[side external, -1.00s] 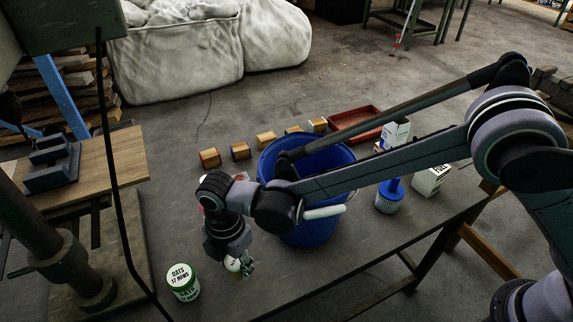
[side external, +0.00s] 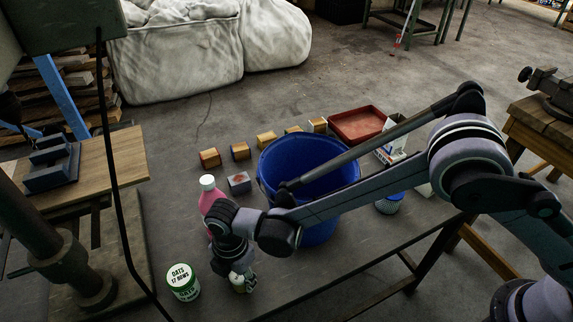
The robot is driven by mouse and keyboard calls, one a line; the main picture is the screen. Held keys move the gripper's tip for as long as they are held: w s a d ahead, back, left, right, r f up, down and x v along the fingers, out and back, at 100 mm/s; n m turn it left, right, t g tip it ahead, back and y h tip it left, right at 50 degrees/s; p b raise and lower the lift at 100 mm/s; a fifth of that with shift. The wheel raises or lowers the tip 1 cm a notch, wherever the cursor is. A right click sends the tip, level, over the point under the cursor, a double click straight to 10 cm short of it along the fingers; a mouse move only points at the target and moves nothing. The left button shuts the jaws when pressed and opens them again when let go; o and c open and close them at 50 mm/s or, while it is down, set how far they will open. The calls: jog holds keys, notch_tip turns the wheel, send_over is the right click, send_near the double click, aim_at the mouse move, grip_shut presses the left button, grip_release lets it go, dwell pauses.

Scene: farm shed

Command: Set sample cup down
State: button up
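A white tub with a green rim and the print "OATS 17 NEWS" (side external: 182,283) stands upright at the table's near left. My gripper (side external: 241,277) points down just to the right of it, low over the table. A small pale item with some green (side external: 238,287) shows at my fingertips, mostly hidden by my wrist. I cannot tell if it is a cup, if the fingers are shut on it, or if it touches the table.
A pink bottle with a white cap (side external: 208,193) stands just behind my wrist. A large blue bucket (side external: 312,160) stands behind my forearm. Several wooden blocks (side external: 240,151), a grey block (side external: 239,183) and a red tray (side external: 357,124) lie farther back. The table's front edge is close.

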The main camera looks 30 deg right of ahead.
jog(key=shift+o, duration=0.9)
notch_tip(320, 180, up, 12)
jog(key=w+d+r+m+t+y, duration=0.1)
jog(key=w+d+r+m, duration=0.2)
jog(key=d+r+m, duration=0.6)
jog(key=s+d+r+m+t, duration=0.2)
jog(key=d+r+m, duration=0.15)
jog(key=d, duration=0.75)
jog(key=s+d+r+m+t, duration=0.25)
jog(key=d+m, duration=0.25)
jog(key=d, duration=0.7)
jog(key=s+d+f+m+t+h, duration=0.1)
jog(key=s+d+f+m, duration=0.1)
jog(key=s+d+m, duration=0.4)
jog(key=d+m, duration=0.1)
jog(key=d, duration=0.2)
jog(key=shift+s+f+t, duration=0.3)
jog(key=shift+f+t, duration=0.05)
jog(key=shift+f, duration=0.05)
